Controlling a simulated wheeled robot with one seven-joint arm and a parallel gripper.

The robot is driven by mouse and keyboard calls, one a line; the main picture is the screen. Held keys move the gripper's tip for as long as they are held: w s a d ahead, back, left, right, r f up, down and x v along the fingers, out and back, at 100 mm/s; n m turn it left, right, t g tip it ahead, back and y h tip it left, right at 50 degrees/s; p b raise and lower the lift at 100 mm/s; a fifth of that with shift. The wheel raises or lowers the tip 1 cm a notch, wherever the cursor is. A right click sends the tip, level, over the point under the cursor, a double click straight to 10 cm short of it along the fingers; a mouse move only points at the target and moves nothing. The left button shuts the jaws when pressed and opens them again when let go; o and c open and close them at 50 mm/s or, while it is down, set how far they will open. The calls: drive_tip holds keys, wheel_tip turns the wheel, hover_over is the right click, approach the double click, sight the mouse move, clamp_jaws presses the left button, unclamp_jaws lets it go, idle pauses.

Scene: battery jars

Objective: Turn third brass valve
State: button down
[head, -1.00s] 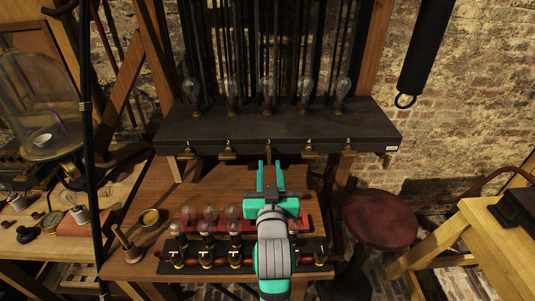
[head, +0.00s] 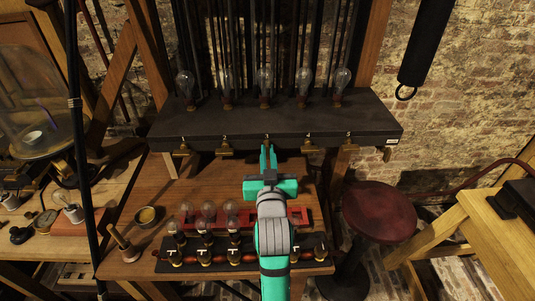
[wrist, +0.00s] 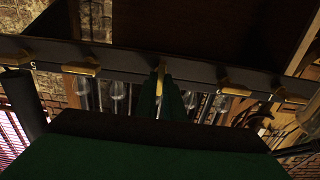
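A row of brass valves hangs along the front edge of the dark shelf (head: 200,122), with small number labels above. The third brass valve, in the middle, is mostly hidden by my gripper in the head view. In the wrist view this third valve (wrist: 161,78) has its handle upright, while its neighbours, such as one valve (wrist: 83,69) and another valve (wrist: 235,90), lie crosswise. My gripper (head: 268,152) is at the third valve, rolled so its fingers line up one behind the other. In the wrist view its green fingers flank the handle closely and look shut on it.
Glass bulbs (head: 265,80) stand on the shelf above. Below my arm a wooden table (head: 200,185) holds a row of bulbs (head: 207,212) and a small brass cup (head: 147,216). A red stool (head: 378,211) stands at the right.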

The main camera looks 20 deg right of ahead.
drive_tip(key=shift+a, duration=0.1)
drive_tip(key=m, duration=0.3)
drive_tip(key=shift+m, duration=0.4)
drive_tip(key=shift+s+d+f+m, duration=0.1)
drive_tip(key=shift+m, duration=2.25)
drive_tip(key=shift+w+d+f+m, duration=0.1)
drive_tip(key=shift+m, duration=2.2)
drive_tip(key=shift+s+d+f+m, duration=0.1)
drive_tip(key=shift+m, duration=2.25)
drive_tip(key=c, duration=1.9)
unclamp_jaws()
drive_tip(key=shift+o, duration=0.2)
